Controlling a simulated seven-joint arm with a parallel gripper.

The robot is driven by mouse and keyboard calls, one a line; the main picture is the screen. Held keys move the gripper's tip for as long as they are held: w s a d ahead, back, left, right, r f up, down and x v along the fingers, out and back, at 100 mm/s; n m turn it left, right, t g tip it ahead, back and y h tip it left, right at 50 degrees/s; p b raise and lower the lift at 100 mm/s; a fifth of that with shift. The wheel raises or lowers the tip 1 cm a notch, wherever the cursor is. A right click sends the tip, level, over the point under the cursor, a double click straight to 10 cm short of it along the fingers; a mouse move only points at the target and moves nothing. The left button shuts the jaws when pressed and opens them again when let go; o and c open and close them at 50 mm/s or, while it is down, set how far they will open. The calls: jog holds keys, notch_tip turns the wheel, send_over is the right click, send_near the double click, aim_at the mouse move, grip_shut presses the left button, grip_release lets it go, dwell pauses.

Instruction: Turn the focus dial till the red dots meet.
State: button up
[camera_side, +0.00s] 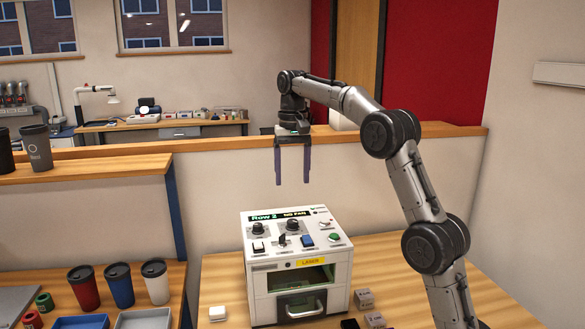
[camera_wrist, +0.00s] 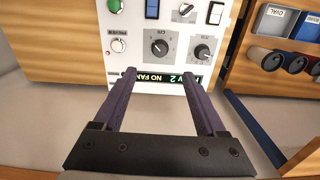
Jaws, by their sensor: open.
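The white laser marker box (camera_side: 342,268) stands on the wooden table, with dials and switches on its sloped top. Two black dials, one at left (camera_side: 258,227) and one at right (camera_side: 292,226), sit below its display (camera_side: 280,215). In the wrist view they are a dial near the middle (camera_wrist: 158,47) and another dial to its right (camera_wrist: 202,53). Their labels are too small to tell which is focus. My gripper (camera_side: 292,183) is open and empty, pointing down above the box; in the wrist view its fingertips (camera_wrist: 160,75) are apart near the panel, touching no dial. I see no pair of red dots.
The panel also has a green button (camera_side: 333,238), a blue switch (camera_side: 307,240) and a black lever (camera_side: 282,240) close together. Small grey blocks (camera_side: 364,299) lie right of the box. Cups (camera_side: 119,288) stand on the left bench. Air around my gripper is clear.

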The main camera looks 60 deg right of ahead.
jog(key=shift+r, duration=0.9)
jog(key=s+a+r+n+t, duration=0.1)
jog(key=s+a+r, duration=0.4)
jog(key=a+r, duration=0.2)
jog(key=s+a+n+t, duration=0.2)
jog(key=s+a+n, duration=0.1)
jog(key=s+a, duration=0.6)
jog(key=s+a+f+n+t, duration=0.2)
jog(key=s+f+n, duration=0.3)
jog(key=s+f, duration=0.9)
notch_tip(320, 180, down, 3)
jog(key=shift+a+f+t, duration=0.15)
jog(key=shift+a+t, duration=0.15)
jog(key=shift+a, duration=0.25)
